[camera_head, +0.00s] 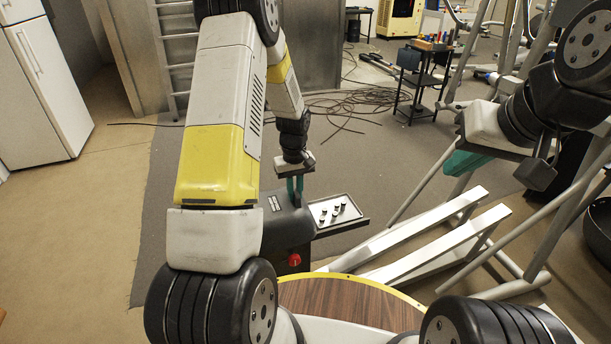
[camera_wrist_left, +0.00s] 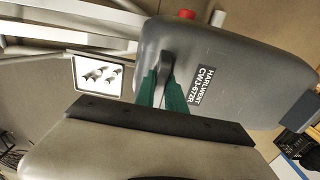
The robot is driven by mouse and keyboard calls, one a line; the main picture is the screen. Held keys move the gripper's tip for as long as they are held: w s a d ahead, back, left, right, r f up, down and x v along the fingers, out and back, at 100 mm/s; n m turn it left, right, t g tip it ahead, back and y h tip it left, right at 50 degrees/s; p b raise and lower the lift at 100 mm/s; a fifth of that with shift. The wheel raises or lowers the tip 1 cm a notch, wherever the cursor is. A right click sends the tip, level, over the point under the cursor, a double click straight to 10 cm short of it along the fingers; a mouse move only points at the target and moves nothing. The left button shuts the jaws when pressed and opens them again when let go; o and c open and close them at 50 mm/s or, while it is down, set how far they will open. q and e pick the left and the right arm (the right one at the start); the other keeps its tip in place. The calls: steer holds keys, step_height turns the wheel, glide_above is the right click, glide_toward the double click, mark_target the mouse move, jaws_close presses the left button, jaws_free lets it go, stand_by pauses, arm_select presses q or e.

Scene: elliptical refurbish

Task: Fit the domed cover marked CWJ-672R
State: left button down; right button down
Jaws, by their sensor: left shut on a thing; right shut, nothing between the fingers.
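The dark grey cover (camera_head: 284,228) is below my left gripper in the head view, partly hidden by my left arm. In the left wrist view the cover (camera_wrist_left: 225,75) has a rounded body and a label reading HARLWENT CWJ-672R. My left gripper (camera_head: 295,187) has its green fingers shut on a dark raised part of the cover. The fingers (camera_wrist_left: 163,90) also show in the left wrist view. My right gripper (camera_head: 463,164) is at the right, with its green fingers shut and empty, above the elliptical machine's white rails (camera_head: 440,240).
A tray (camera_head: 360,222) with several small dark parts sits beside the cover. A red knob (camera_head: 295,260) is near the cover's lower end. A round wood-topped table (camera_head: 345,300) is in front. Grey machine tubes (camera_head: 560,225) crowd the right. Cables (camera_head: 350,105) and a black cart (camera_head: 421,85) are behind.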

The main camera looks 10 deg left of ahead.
arm_select(q)
steer(key=shift+f, duration=0.4)
stand_by(0.3)
steer(key=c, duration=1.3)
jaws_free()
step_height(320, 180, up, 8)
steer(key=shift+f, duration=0.1)
